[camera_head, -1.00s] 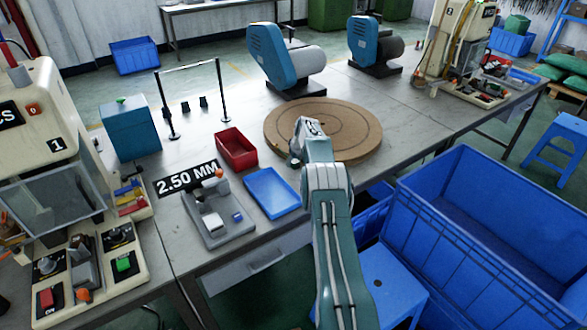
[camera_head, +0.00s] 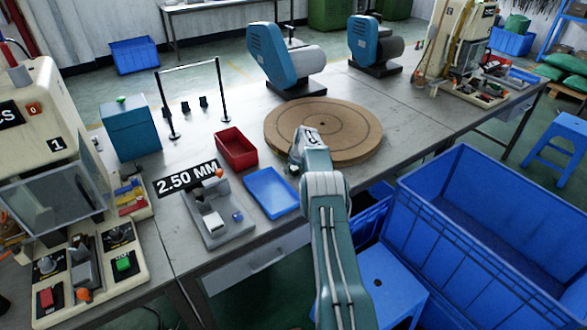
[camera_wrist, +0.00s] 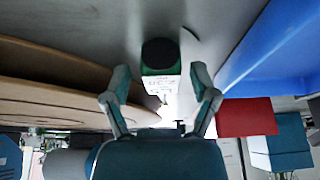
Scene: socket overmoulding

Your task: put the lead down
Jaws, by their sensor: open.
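My gripper (camera_wrist: 160,73) is open in the wrist view, with its two fingers spread. Between and beyond the fingertips is a small piece (camera_wrist: 161,58) with a black round end, a green band and a white printed label. Gaps show between it and both fingers. I cannot tell whether this piece is part of the lead; no cord is clearly visible. In the head view, my gripper (camera_head: 295,158) is low at the left edge of the round wooden turntable (camera_head: 350,138), and its fingertips are hidden by my wrist.
A blue tray (camera_head: 268,190) and a red bin (camera_head: 236,150) stand left of my gripper. A grey fixture (camera_head: 222,228) sits by the 2.50 MM sign (camera_head: 185,178). A large blue crate (camera_head: 490,235) is on the right.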

